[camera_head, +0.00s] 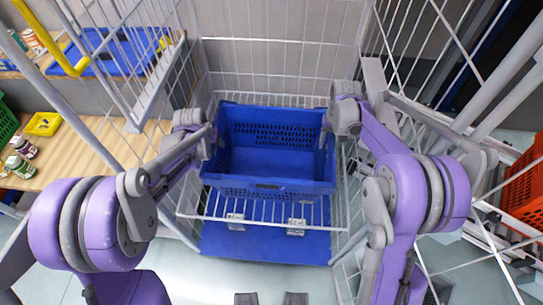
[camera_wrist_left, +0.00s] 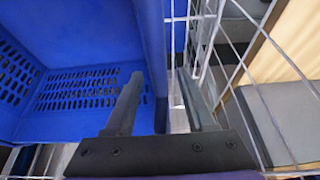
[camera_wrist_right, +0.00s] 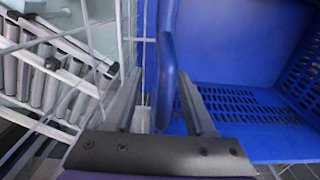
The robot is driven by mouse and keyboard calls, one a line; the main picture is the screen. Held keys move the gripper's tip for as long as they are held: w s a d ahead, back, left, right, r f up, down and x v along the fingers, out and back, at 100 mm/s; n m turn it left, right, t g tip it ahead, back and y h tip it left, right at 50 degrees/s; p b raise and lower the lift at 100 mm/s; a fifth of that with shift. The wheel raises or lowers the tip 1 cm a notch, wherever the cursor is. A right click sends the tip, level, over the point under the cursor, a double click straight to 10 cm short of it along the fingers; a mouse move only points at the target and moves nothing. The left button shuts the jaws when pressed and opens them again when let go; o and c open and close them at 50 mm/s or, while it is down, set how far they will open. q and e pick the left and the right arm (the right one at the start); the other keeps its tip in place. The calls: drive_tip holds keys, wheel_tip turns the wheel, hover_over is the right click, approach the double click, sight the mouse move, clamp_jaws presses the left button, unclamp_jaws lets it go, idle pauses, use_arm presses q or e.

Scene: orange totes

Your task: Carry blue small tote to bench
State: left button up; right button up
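The blue small tote (camera_head: 268,187) is empty and sits upright inside a wire cage cart, in the middle of the head view. My left gripper (camera_head: 212,140) is at its left side wall. In the left wrist view, the fingers (camera_wrist_left: 160,105) stand apart with the tote wall (camera_wrist_left: 150,50) between them. My right gripper (camera_head: 333,120) is at the right side wall. In the right wrist view, its fingers (camera_wrist_right: 158,105) also stand apart on either side of the wall (camera_wrist_right: 167,70). The wooden bench (camera_head: 75,150) is at the left, beyond the cage wires.
The cage's wire sides (camera_head: 285,40) surround the tote, with a low wire front (camera_head: 250,221) and a blue panel (camera_head: 262,245) below. Jars (camera_head: 20,165) and a yellow tray (camera_head: 43,124) occupy the bench's left part. An orange tote (camera_head: 524,187) is at the right edge.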

use_arm(q)
clamp_jaws()
use_arm(e)
clamp_jaws()
idle(0.9)
